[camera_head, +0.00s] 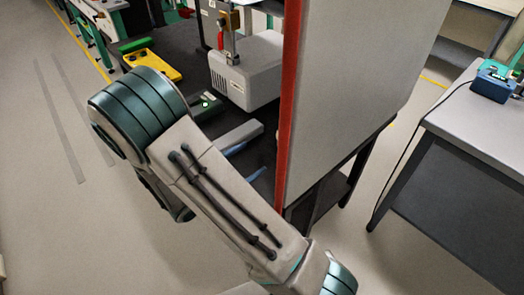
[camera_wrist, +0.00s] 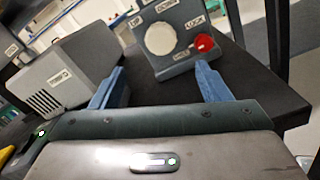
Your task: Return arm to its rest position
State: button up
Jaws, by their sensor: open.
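My gripper (camera_wrist: 157,78) is open in the wrist view, its two blue fingers spread apart with nothing between them. Beyond the fingertips stands a blue-grey control box (camera_wrist: 177,62) with a round pale knob (camera_wrist: 160,38), a red knob (camera_wrist: 204,43) and a LOCK label. I cannot tell whether the fingers touch it. In the head view my arm (camera_head: 205,175) is bent, reaching up from the bottom right and folding down at the left. It hides most of the gripper; small blue finger parts show beside the dark bench.
A pale grey box (camera_head: 246,72) stands on the dark bench (camera_head: 190,50), with a yellow tray (camera_head: 160,66) farther left. A tall red-edged panel (camera_head: 350,85) rises close right of my arm. A side table (camera_head: 470,115) is at the right. Floor at left is clear.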

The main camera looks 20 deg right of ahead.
jog(key=shift+v, duration=0.85)
jog(key=s+d+r+m+g+y+p, duration=0.5)
jog(key=s+r+m+g+y, duration=0.4)
jog(key=s+m, duration=0.2)
jog(key=s+a+r+m+t+y+p, duration=0.1)
jog(key=a+r+m+t+y+p, duration=0.1)
jog(key=r+m+y, duration=0.1)
jog(key=s+a+r+m+t+y+p, duration=0.1)
jog(key=a+r+m+t+y+p, duration=0.1)
jog(key=r+y, duration=0.3)
notch_tip(320, 180, up, 3)
jog(key=shift+s+a+r+m+t, duration=0.2)
jog(key=shift+s+a+m+t, duration=0.2)
jog(key=shift+m+t, duration=0.45)
jog(key=shift+d, duration=0.1)
